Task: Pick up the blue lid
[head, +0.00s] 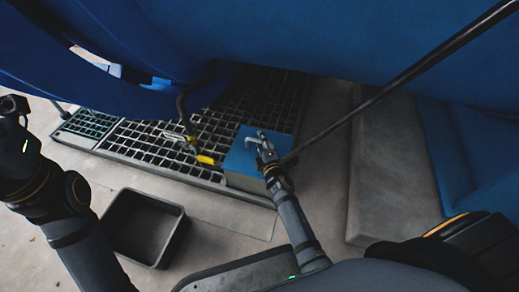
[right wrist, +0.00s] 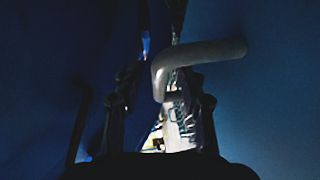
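The blue lid (head: 238,158) is the flat blue top of a pale box standing at the front right edge of the floor grating. A grey bent metal handle (right wrist: 205,52) rises from the lid. My right gripper (head: 264,146) is over the lid's right part, at the handle. In the right wrist view its two dark fingers (right wrist: 160,110) are apart, and the handle's bent end lies between them; I cannot tell whether they touch it. The lid also fills the right side there (right wrist: 275,110). My left arm comes in at the left, with its gripper out of view.
An empty dark bin (head: 146,226) stands on the floor at the lower left. The metal grating (head: 150,140) lies behind. A yellow-ended part (head: 205,160) hangs left of the box. A dark rod (head: 400,78) slants down close to my right gripper. Large blue vessels overhang.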

